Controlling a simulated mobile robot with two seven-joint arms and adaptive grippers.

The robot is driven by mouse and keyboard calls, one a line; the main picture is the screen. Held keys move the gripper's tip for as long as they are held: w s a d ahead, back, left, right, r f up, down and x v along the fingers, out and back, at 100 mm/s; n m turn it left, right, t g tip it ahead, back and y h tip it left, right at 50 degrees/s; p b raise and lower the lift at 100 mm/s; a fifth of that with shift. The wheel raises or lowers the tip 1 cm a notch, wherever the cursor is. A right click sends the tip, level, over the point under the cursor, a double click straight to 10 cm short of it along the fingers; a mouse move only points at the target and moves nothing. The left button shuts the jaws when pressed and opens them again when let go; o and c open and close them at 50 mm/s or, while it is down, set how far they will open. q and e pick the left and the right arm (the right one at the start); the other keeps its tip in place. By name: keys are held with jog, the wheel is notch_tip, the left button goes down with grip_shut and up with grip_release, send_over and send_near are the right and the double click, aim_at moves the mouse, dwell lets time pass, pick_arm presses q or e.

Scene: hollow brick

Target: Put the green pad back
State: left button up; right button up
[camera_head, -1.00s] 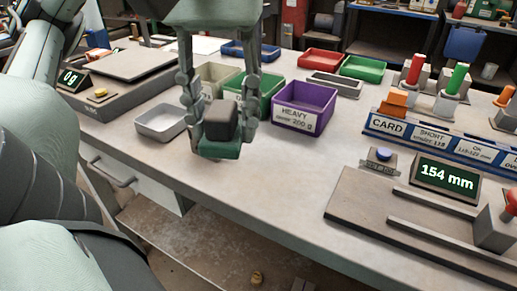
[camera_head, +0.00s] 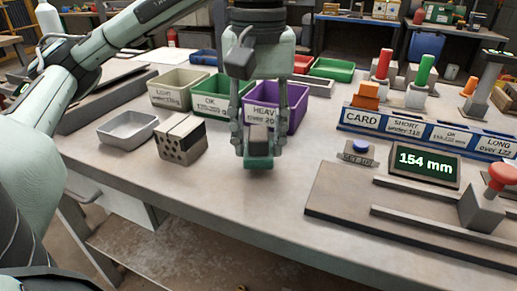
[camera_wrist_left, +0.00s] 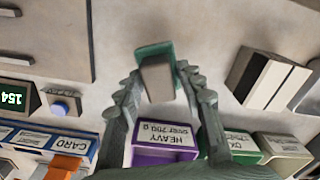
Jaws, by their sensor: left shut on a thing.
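The green pad (camera_head: 258,162) is a small green base with a grey block on it. My left gripper (camera_head: 258,148) points down and is shut on it, with one finger on each side, in front of the purple bin. The pad looks a little above the bench, but I cannot tell the gap for sure. In the left wrist view the pad (camera_wrist_left: 153,50) shows between the fingertips (camera_wrist_left: 155,80), over bare bench. My right gripper is in neither view.
A hollow brick (camera_head: 182,139) with holes stands left of the gripper, near a grey tray (camera_head: 127,131). Behind are the cream (camera_head: 178,90), green (camera_head: 214,98) and purple (camera_head: 291,107) bins. A blue button (camera_head: 360,147) and a "154 mm" display (camera_head: 424,161) stand to the right.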

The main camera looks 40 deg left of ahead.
pick_arm(q)
jog(key=shift+f, duration=0.9)
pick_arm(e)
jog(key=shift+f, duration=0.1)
pick_arm(q)
jog(key=shift+f, duration=0.2)
jog(key=o, duration=1.1)
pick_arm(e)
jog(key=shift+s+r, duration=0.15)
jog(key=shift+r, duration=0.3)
pick_arm(q)
jog(key=shift+r, duration=0.1)
